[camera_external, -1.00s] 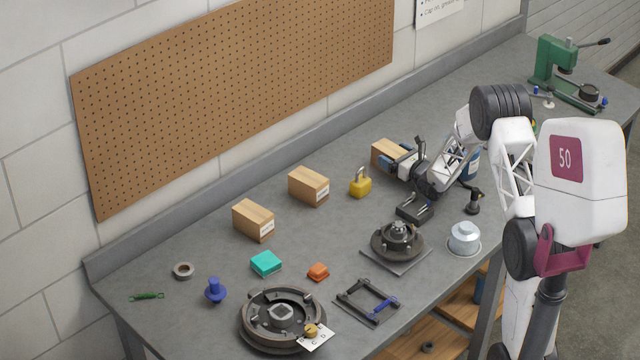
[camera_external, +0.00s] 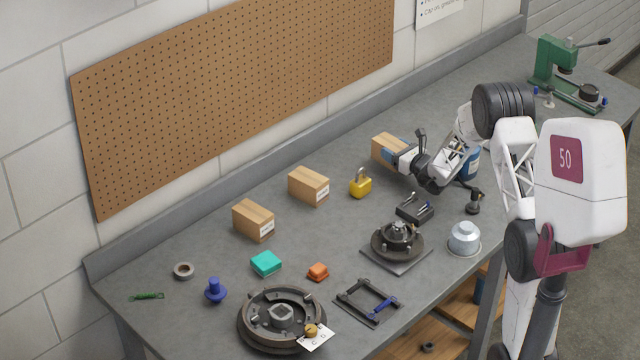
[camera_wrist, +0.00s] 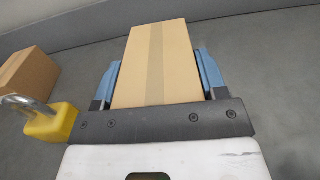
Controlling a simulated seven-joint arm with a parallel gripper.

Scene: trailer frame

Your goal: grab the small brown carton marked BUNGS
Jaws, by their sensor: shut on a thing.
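A small brown carton (camera_external: 386,147) stands on the bench near the back upstand, the farthest right of three similar cartons. My gripper (camera_external: 391,158) is shut on it. In the wrist view the carton (camera_wrist: 157,65) sits between my gripper's two blue fingers (camera_wrist: 158,82), one along each side. Its taped top faces the camera. No marking is readable on this carton, so I cannot tell whether it says BUNGS. The other two cartons, one in the middle (camera_external: 309,186) and one at left (camera_external: 253,220), carry white labels too small to read.
A yellow padlock (camera_external: 360,186) stands close to the left of my gripper; it also shows in the wrist view (camera_wrist: 50,122). A black block (camera_external: 414,209) and a hub on a plate (camera_external: 398,243) lie in front.

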